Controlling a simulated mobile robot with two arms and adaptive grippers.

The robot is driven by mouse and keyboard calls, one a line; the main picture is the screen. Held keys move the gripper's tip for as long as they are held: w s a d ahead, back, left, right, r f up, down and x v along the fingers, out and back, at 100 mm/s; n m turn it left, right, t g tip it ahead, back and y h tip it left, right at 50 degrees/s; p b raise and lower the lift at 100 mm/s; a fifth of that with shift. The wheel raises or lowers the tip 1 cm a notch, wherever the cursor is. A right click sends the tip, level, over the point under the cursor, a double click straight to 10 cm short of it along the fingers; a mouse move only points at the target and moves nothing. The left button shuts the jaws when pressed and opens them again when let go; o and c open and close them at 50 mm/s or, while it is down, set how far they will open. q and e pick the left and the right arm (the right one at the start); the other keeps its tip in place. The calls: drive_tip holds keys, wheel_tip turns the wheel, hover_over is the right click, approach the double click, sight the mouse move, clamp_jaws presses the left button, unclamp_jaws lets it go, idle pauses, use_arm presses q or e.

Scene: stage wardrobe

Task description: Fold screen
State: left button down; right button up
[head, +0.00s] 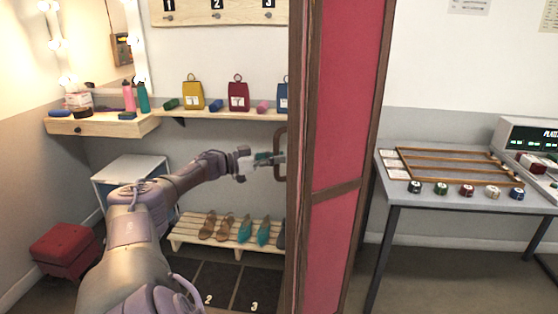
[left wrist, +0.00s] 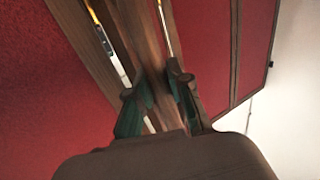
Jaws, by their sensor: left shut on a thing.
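The screen (head: 340,110) has red panels in dark brown wooden frames and stands upright in the middle of the head view. Its panels are seen at a steep angle, one close beside another. A brown handle (head: 278,153) stands out from its left edge. My left gripper (head: 270,158) reaches in from the left and is shut on the handle. In the left wrist view, the fingers of my left gripper (left wrist: 158,100) are on either side of the brown wood, with the red panel (left wrist: 60,80) close behind. My right gripper is not in view.
Left of the screen are a shelf (head: 232,115) with small coloured bags, a slatted shoe rack (head: 190,240) and a red stool (head: 65,250). Right of it stands a grey table (head: 470,203) with a wooden rack (head: 450,165) and several small pots. Floor shows between screen and table.

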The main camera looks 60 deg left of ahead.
use_arm(q)
drive_tip(key=shift+d+f, duration=0.1)
drive_tip(key=c, duration=1.1)
unclamp_jaws()
drive_tip(key=shift+o, duration=0.2)
drive_tip(key=shift+s, duration=0.1)
drive_tip(key=v, duration=1.1)
drive_tip(key=shift+s, duration=0.35)
